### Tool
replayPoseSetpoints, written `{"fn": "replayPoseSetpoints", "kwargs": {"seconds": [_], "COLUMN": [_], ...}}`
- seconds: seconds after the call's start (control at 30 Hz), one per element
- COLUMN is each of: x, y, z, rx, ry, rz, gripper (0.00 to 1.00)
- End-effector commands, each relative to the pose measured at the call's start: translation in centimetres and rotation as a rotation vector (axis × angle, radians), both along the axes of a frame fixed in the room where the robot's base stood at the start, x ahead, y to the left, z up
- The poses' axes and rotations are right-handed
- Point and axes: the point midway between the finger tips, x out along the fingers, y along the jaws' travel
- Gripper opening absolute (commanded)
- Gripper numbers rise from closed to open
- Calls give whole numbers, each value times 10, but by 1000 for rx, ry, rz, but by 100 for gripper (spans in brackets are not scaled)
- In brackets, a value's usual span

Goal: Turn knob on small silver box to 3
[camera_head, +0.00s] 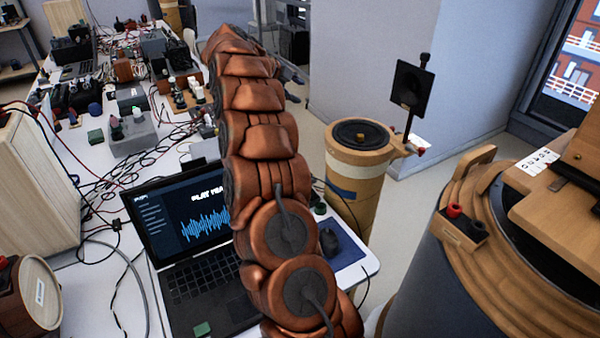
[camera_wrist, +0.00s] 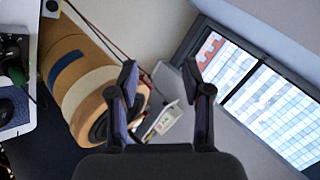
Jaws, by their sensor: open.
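In the head view, a small grey-silver box (camera_head: 133,135) stands on the white table left of my arm. Small knobs or posts show on its top; their markings are too small to read, and I cannot tell whether this is the task's box. My gripper (camera_wrist: 160,66) shows only in the wrist view, with its two dark fingers apart and nothing held between them. It points toward the floor and window side, near a wooden cylinder, away from the table's middle. My copper arm crosses the middle of the head view and hides part of the table.
A laptop (camera_head: 190,215) sits at the table's near end, with loose cables (camera_head: 100,180) to its left. A wooden cylinder speaker (camera_head: 362,165) stands right of my arm; it also shows in the wrist view (camera_wrist: 75,75). A large round wooden-topped cabinet (camera_head: 470,200) fills the right.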

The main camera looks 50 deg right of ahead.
Motion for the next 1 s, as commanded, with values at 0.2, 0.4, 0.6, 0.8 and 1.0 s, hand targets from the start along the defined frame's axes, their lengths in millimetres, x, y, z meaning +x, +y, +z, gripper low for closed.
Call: {"fn": "replayPoseSetpoints", "kwargs": {"seconds": [0.2,0.4,0.6,0.8,1.0], "x": [-44,-62,-66,-68,-76], "y": [26,66,86,90,90], "z": [-99,-152,-170,-179,-198], "rx": [345,610,736,754,755], "ry": [94,163,189,195,197], "rz": [-224,-316,-335,-335,-337], "gripper": [49,49,49,49,49]}}
